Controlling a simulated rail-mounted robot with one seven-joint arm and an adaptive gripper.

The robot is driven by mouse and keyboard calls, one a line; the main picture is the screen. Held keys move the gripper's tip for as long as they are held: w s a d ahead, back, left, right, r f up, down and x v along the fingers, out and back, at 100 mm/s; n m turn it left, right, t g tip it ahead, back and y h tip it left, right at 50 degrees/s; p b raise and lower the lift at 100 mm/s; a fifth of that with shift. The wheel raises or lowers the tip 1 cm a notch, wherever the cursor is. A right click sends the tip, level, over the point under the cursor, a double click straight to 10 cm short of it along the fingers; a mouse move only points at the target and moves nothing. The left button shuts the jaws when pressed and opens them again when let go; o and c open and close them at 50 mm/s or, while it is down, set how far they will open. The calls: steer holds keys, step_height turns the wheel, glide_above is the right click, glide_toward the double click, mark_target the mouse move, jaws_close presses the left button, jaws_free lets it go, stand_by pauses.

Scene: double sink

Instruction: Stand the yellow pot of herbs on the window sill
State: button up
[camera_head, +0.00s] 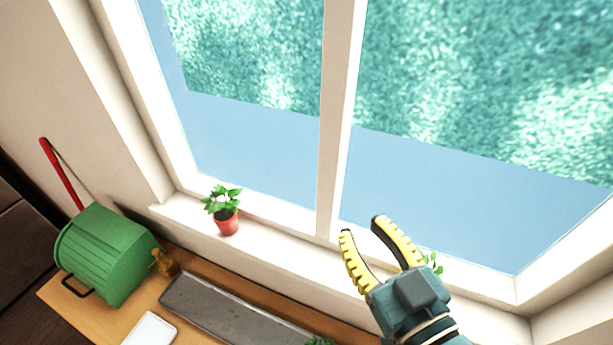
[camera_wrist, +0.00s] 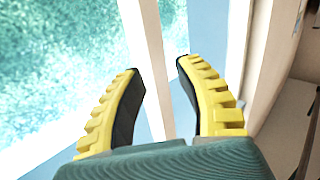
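No yellow pot shows clearly in either view. Green leaves (camera_head: 433,262) show just right of my gripper at the window sill (camera_head: 285,250); whatever pot they grow from is hidden behind the gripper. More green leaves (camera_head: 320,341) show at the bottom edge of the head view, their pot out of frame. My gripper (camera_head: 362,228) is raised in front of the window at the right, its two yellow fingers apart with nothing between them. The wrist view also shows the gripper (camera_wrist: 158,68) open and empty, facing the window.
A red pot with a green plant (camera_head: 227,221) stands on the sill left of the window's middle post (camera_head: 336,120). Below are a green bin-like container (camera_head: 105,255), a small brown object (camera_head: 164,262), a white board-like thing (camera_head: 150,331) and a long grey tray (camera_head: 225,312) on the wooden counter.

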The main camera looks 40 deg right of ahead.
steer(key=w+a+r+t+y, duration=0.2)
steer(key=a+r, duration=0.5)
steer(key=a, duration=0.1)
steer(key=w+a+r+n+t+y, duration=0.1)
steer(key=w+a+r+t+y, duration=0.1)
steer(key=a+r, duration=0.5)
steer(key=shift+w+a+r+t, duration=0.35)
steer(key=shift+w+a+t, duration=0.35)
steer(key=shift+a, duration=0.1)
step_height(320, 180, up, 12)
steer(key=p, duration=1.2)
steer(key=shift+r, duration=0.15)
